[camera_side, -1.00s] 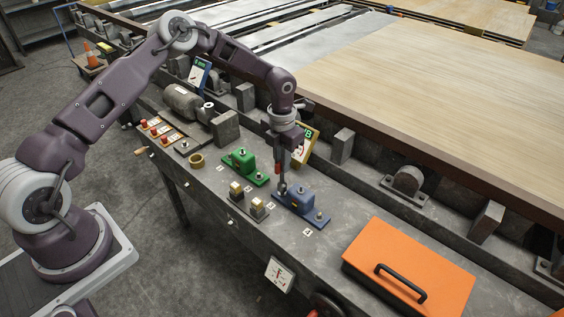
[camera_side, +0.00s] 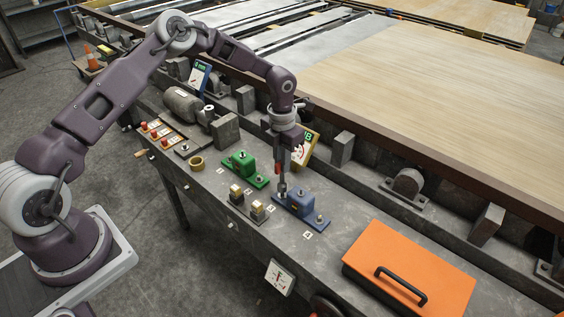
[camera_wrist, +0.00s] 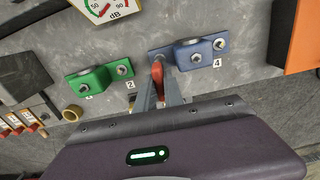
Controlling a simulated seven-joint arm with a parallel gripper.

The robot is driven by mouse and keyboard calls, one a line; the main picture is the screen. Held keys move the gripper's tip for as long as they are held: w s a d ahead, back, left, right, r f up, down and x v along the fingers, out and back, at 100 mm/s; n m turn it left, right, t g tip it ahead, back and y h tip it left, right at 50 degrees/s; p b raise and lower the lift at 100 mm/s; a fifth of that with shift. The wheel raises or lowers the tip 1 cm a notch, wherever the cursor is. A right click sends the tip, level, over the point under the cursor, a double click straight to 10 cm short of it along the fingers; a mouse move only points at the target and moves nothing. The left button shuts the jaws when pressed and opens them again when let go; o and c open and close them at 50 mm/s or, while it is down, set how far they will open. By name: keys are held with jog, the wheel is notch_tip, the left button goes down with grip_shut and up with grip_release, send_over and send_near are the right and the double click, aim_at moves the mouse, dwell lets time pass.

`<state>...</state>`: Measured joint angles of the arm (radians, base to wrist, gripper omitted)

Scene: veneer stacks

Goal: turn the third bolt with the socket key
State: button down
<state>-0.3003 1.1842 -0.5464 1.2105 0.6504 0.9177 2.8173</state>
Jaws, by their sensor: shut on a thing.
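My gripper (camera_side: 284,168) is shut on the socket key (camera_side: 278,168), which has a red grip and a grey shaft. The key points down, its lower end at the left end of the blue block (camera_side: 299,201). The bolt there is hidden behind the key, so I cannot tell whether the socket is fully seated. In the wrist view the key's red grip (camera_wrist: 157,74) shows between the fingers, in front of the blue block (camera_wrist: 193,52). The block's other end bolt (camera_wrist: 219,44) is bare, beside a label 4.
A green block (camera_side: 240,163) with bolts is left of the blue one. Small brass-topped pieces (camera_side: 257,209) sit in front. A yellow-framed dial gauge (camera_side: 307,144) stands close behind my gripper. An orange case (camera_side: 420,262) lies to the right, with bare bench between.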

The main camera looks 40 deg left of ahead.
jog(key=shift+r, duration=2.5)
